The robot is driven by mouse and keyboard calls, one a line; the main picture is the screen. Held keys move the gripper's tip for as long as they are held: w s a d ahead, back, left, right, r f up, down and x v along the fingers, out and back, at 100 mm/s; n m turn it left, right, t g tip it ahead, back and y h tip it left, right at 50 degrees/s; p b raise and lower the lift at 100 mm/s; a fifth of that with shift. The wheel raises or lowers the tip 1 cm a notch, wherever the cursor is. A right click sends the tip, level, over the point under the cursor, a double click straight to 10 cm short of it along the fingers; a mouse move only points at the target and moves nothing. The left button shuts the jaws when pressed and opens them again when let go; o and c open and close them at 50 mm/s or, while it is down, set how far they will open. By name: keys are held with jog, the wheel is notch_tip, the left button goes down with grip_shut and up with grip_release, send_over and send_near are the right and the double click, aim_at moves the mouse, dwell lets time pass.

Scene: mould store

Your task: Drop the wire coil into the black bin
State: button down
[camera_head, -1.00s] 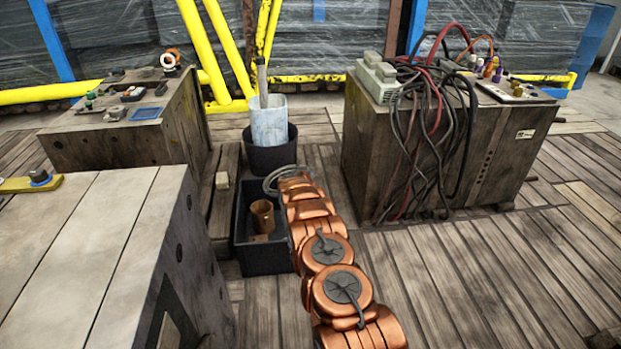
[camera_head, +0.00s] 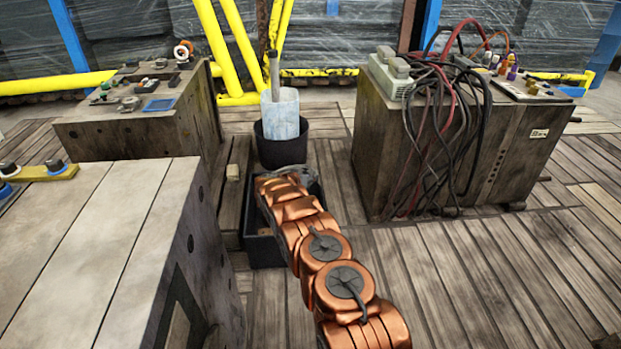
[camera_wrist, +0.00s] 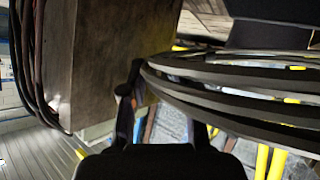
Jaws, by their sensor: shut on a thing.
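The wire coil (camera_head: 287,170) is a grey loop at the far end of my arm. In the wrist view, its dark strands (camera_wrist: 235,85) fill the right side. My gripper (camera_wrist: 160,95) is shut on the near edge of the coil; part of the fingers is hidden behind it. In the head view, my arm hides most of the gripper. The black bin (camera_head: 264,252) is an open rectangular box on the floor. The coil appears over its far part, apparently above the rim; its height is hard to tell. My arm covers most of the bin's inside.
Floor to the right of my arm is clear.

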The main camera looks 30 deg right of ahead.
jog(key=shift+f+b, duration=1.55)
jog(key=shift+f, duration=0.75)
jog(key=c, duration=0.8)
grip_release()
jog(key=shift+o, duration=0.2)
jog(key=shift+v, duration=1.3)
jog(key=shift+s+a+r, duration=0.15)
jog(key=shift+a, duration=0.1)
jog(key=v, duration=0.8)
jog(key=shift+a+r, duration=0.2)
jog(key=shift+a, duration=0.1)
jog(key=shift+s, duration=0.1)
